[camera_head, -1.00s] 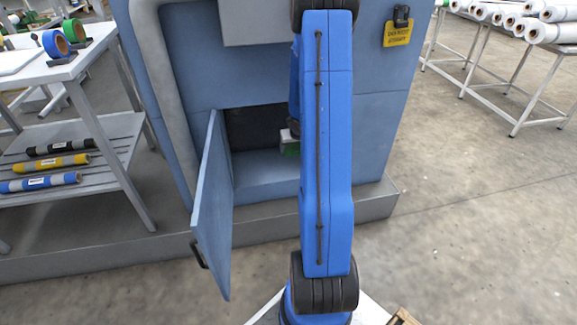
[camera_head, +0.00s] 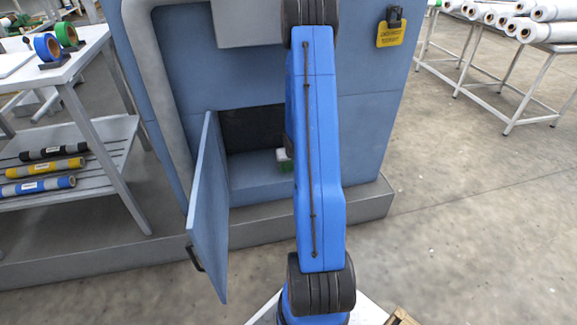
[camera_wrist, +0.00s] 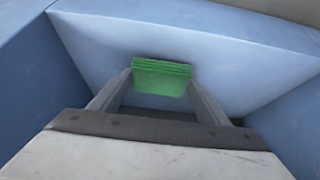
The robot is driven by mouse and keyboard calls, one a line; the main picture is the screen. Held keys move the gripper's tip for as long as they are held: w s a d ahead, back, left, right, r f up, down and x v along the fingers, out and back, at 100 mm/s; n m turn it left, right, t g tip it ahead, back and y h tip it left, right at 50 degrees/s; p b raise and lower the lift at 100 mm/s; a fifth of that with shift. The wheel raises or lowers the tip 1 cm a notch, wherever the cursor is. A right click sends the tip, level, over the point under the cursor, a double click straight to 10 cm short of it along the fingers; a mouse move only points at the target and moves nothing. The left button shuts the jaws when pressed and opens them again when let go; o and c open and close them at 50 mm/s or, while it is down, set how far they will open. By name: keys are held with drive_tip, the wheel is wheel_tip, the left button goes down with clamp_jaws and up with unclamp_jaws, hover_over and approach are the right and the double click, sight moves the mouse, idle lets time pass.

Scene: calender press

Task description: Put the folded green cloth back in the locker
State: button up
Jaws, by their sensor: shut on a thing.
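The folded green cloth (camera_wrist: 160,77) is between the two fingers of my gripper (camera_wrist: 160,84) in the wrist view, gripped at its sides. Pale blue locker surfaces surround it; I cannot tell whether it touches the locker floor. In the head view a small part of the cloth (camera_head: 284,166) shows at the locker opening, beside my arm, which hides most of it. The locker (camera_head: 262,178) is an open recess low in the blue machine. Its door (camera_head: 210,205) stands open to the left, with a dark handle.
A grey plinth (camera_head: 365,208) runs along the machine's foot. A shelf table (camera_head: 95,125) with several rolls and tapes stands at the left. A rack of white rolls (camera_head: 530,70) is at the back right. The floor at the right is clear.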

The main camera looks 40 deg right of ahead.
drive_tip(key=shift+f, duration=0.5)
drive_tip(key=shift+f, duration=0.1)
drive_tip(key=o, duration=1)
drive_tip(key=v, duration=1.2)
drive_tip(key=s+a+r+n, duration=0.1)
drive_tip(key=s+a+r, duration=0.1)
drive_tip(key=a+r, duration=0.85)
drive_tip(key=s+a+r+n, duration=0.1)
drive_tip(key=s+a+r, duration=0.1)
drive_tip(key=a+r, duration=0.8)
drive_tip(key=s+a+r+n+y, duration=0.1)
drive_tip(key=s+a+r, duration=0.3)
drive_tip(key=s+a, duration=0.5)
drive_tip(key=s+a+r+n+y, duration=0.2)
drive_tip(key=s+a+r, duration=0.3)
drive_tip(key=s+a, duration=0.4)
drive_tip(key=shift+s+r+n, duration=0.2)
drive_tip(key=shift+s+n, duration=0.4)
drive_tip(key=shift+s, duration=0.2)
